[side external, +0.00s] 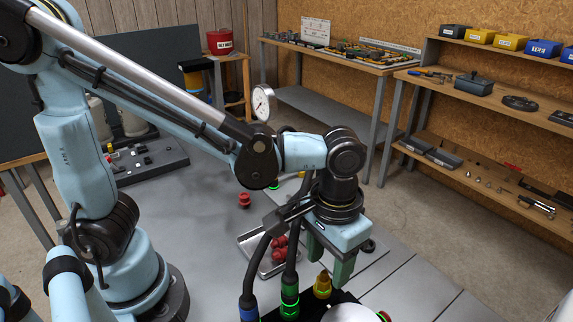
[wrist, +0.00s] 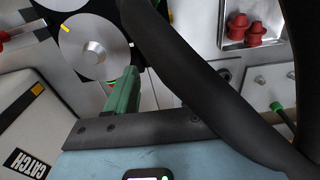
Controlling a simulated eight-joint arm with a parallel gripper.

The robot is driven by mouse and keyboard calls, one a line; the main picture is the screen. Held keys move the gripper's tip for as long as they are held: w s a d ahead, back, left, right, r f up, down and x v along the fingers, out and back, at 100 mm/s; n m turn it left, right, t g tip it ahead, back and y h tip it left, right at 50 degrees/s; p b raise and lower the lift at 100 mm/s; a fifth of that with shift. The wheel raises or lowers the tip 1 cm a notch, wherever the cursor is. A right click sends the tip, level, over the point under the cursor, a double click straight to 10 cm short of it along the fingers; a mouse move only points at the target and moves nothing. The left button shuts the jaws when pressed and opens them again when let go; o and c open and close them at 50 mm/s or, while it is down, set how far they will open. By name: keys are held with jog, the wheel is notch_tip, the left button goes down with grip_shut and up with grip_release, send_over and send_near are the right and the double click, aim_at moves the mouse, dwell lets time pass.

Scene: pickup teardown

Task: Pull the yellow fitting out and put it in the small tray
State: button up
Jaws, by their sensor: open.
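The small metal tray (side external: 246,240) lies left of the gripper and holds red fittings (side external: 279,250). It also shows at the top right of the wrist view (wrist: 233,40). In the wrist view one green finger (wrist: 123,95) shows; the yellow fitting is not clearly visible there.
A blue-ended hose (side external: 249,305) and a green-ended hose (side external: 290,290) rise left of the fitting. A pale round part (side external: 350,313) is close in front. A loose red fitting (side external: 244,199) stands behind the tray. A bin marked CATCH (wrist: 30,120) is in the wrist view.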

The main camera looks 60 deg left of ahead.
aim_at(323, 282)
jog(key=shift+f, duration=1.75)
jog(key=shift+c, duration=0.4)
grip_shut()
